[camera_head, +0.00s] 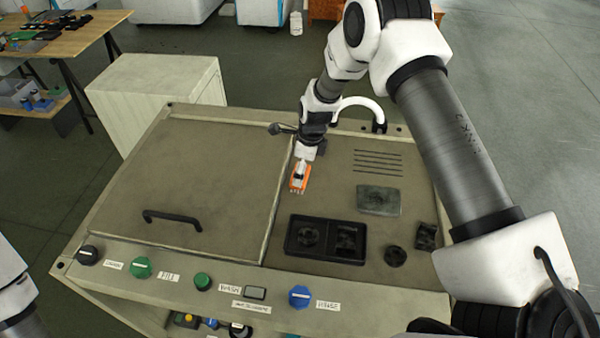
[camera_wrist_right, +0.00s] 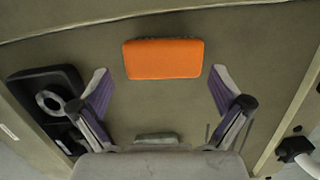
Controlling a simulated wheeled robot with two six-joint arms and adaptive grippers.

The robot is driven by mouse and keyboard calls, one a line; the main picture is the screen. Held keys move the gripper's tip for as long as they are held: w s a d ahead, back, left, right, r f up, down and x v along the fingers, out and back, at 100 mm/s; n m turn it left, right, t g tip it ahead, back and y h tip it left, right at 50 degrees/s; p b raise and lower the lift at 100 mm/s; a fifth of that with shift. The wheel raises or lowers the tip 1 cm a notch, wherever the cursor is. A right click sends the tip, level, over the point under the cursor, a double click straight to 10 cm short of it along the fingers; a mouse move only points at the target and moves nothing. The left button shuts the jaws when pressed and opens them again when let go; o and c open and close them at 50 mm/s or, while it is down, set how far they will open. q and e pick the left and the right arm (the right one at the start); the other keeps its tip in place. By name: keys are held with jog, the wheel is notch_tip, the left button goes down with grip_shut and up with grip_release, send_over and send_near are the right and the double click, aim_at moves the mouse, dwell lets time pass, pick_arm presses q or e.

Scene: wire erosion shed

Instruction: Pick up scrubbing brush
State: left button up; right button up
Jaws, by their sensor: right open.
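The scrubbing brush (camera_head: 305,184) is a small orange block with pale bristles along its near edge, at the middle of the grey machine top. In the right wrist view the brush (camera_wrist_right: 163,58) shows as a plain orange rectangle, centred between the fingers. My right gripper (camera_head: 299,169) is over the brush in the head view. In its wrist view the two fingers (camera_wrist_right: 161,75) are spread wide, one on each side, with clear gaps to the brush. The exact height between them is hard to tell. My left gripper is out of view; only part of that arm shows.
The machine top (camera_head: 200,150) has a hinged lid with a black handle (camera_head: 172,217) at left. A black tray (camera_head: 325,240), a grey block (camera_head: 378,201) and small dark parts lie at right. A curved white tap (camera_head: 362,103) stands behind. Knobs line the front edge.

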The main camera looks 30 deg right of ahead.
jog(key=f, duration=0.2)
jog(key=w+f, duration=0.1)
jog(key=shift+f, duration=0.4)
jog(key=shift+s+a+r, duration=0.1)
jog(key=shift+s+r, duration=0.05)
jog(key=shift+c, duration=0.7)
jog(key=shift+s, duration=0.1)
jog(key=c, duration=0.7)
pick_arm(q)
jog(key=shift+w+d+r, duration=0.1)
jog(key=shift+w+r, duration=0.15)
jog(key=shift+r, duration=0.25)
pick_arm(e)
jog(key=shift+o, duration=0.2)
jog(key=shift+r, duration=0.1)
jog(key=shift+r, duration=0.4)
notch_tip(320, 180, up, 9)
jog(key=shift+r+b, duration=0.1)
jog(key=shift+b, duration=0.9)
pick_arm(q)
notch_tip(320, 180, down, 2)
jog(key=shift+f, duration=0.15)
